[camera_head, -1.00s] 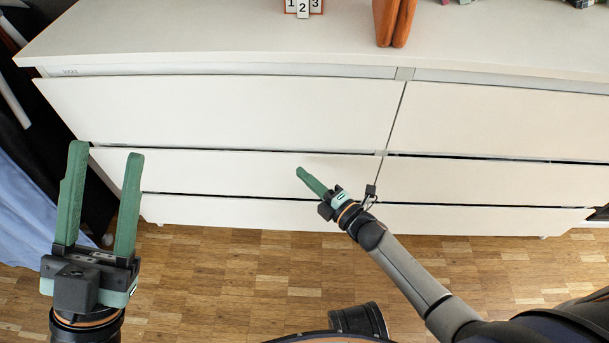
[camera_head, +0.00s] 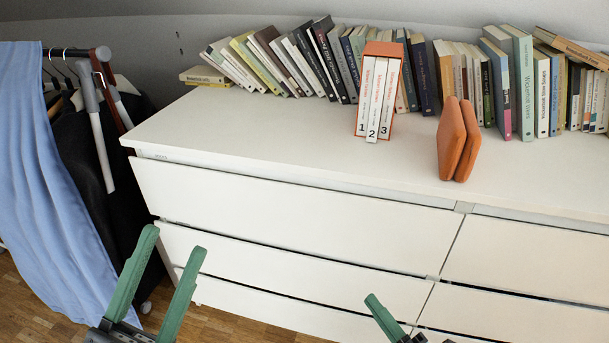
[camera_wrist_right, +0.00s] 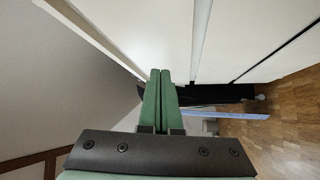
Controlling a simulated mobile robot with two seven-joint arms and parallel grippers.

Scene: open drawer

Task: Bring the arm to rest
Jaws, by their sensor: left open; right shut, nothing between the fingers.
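My left gripper (camera_head: 174,240) is at the lower left of the head view, its two green fingers spread open and empty. It is in front of the left end of the white dresser (camera_head: 300,223). My right gripper (camera_head: 371,299) shows at the bottom of the head view, in front of the lower drawers, with its fingers together. In the right wrist view the green fingers (camera_wrist_right: 160,75) lie side by side with nothing between them. The rest of both arms is out of the head view.
Several books (camera_head: 290,62) line the dresser's back edge. A boxed set of numbered volumes (camera_head: 377,92) and an orange object (camera_head: 458,140) stand on top. A clothes rack with a blue cloth (camera_head: 45,180) is at the left. Wooden floor (camera_head: 40,315) shows below.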

